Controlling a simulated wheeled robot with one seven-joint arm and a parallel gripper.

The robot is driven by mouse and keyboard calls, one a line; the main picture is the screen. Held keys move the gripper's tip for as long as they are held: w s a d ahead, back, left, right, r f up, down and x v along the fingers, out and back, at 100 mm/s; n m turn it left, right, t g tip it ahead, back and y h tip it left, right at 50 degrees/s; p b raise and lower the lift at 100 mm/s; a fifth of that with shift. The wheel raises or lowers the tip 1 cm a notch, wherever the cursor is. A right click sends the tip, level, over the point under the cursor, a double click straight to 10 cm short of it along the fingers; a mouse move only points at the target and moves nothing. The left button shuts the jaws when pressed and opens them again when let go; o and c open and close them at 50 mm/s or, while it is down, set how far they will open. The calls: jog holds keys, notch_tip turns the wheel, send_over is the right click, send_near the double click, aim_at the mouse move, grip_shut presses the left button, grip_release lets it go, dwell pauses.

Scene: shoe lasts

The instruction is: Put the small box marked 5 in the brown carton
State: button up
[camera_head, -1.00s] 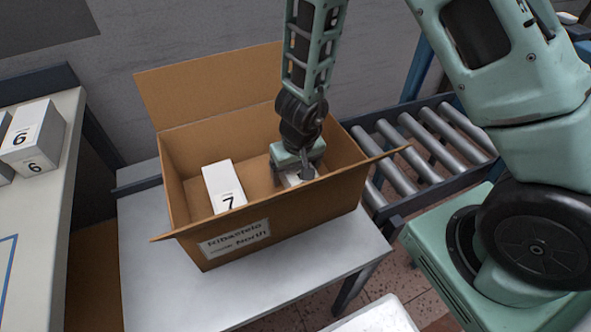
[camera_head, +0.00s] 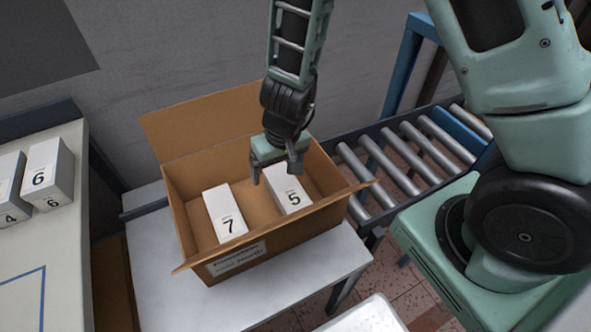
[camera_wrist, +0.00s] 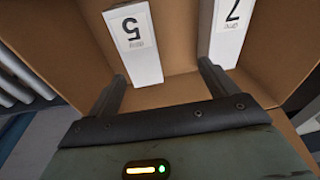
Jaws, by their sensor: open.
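The small white box marked 5 (camera_head: 290,192) lies inside the brown carton (camera_head: 222,262), in its right part, with its number facing up. It also shows in the wrist view (camera_wrist: 134,45). My gripper (camera_head: 276,178) is above the carton's inside, over the back end of box 5. Its fingers are apart. In the wrist view box 5 lies ahead of the gap between the two fingers (camera_wrist: 160,88), with nothing held between them.
A white box marked 7 (camera_head: 224,212) lies in the carton, left of box 5. Boxes marked 6 (camera_head: 47,172) and 4 (camera_head: 10,188) stand on the left table (camera_head: 50,240). A roller conveyor (camera_head: 400,160) is at the right. The carton's flaps stand open.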

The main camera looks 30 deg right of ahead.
jog(key=s+a+r+n+g+y, duration=0.1)
jog(key=s+a+r+n, duration=0.1)
jog(key=s+a+r, duration=0.3)
jog(key=s+a+r+n+y, duration=0.2)
jog(key=s+a+r, duration=0.1)
jog(key=r, duration=0.4)
jog(key=s+d+r+n+h, duration=0.1)
jog(key=s+d+r, duration=0.1)
jog(key=s, duration=0.3)
jog(key=s+d+r+n+h, duration=0.2)
jog(key=s+r, duration=0.2)
jog(key=s, duration=0.1)
jog(key=shift+d+r, duration=0.35)
